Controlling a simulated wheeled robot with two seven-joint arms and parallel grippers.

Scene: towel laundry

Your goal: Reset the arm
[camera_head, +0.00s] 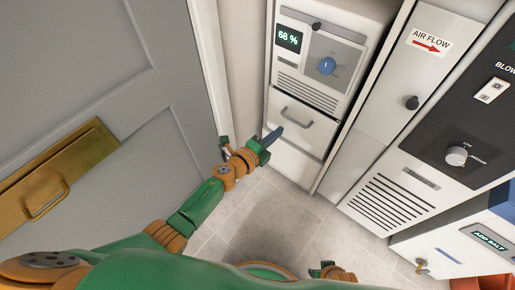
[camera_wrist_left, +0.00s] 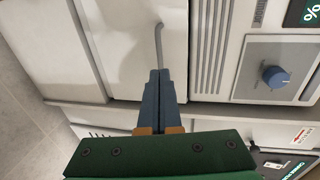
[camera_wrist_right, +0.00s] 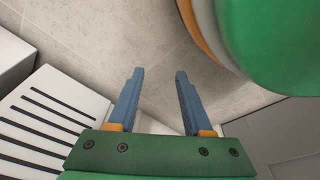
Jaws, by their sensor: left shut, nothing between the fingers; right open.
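My left gripper (camera_head: 273,137) is in front of the white drawer front (camera_head: 318,132) of the left machine. Its blue fingers are closed together and empty. In the left wrist view the shut fingertips (camera_wrist_left: 158,74) point at the grey drawer handle (camera_wrist_left: 158,42), close to its end; I cannot tell whether they touch it. The handle (camera_head: 297,119) also shows in the head view. My right gripper (camera_wrist_right: 156,73) is open and empty, above the tiled floor in the right wrist view. In the head view only a bit of the right arm shows, low in the middle.
The left machine has a blue knob (camera_head: 327,66) and a 68 % display (camera_head: 289,38). To the right are a vented panel (camera_head: 388,201) and a blower panel with a white knob (camera_head: 456,156). A grey door (camera_head: 75,90) with a brass handle plate stands left. Tiled floor (camera_head: 270,215) is clear between.

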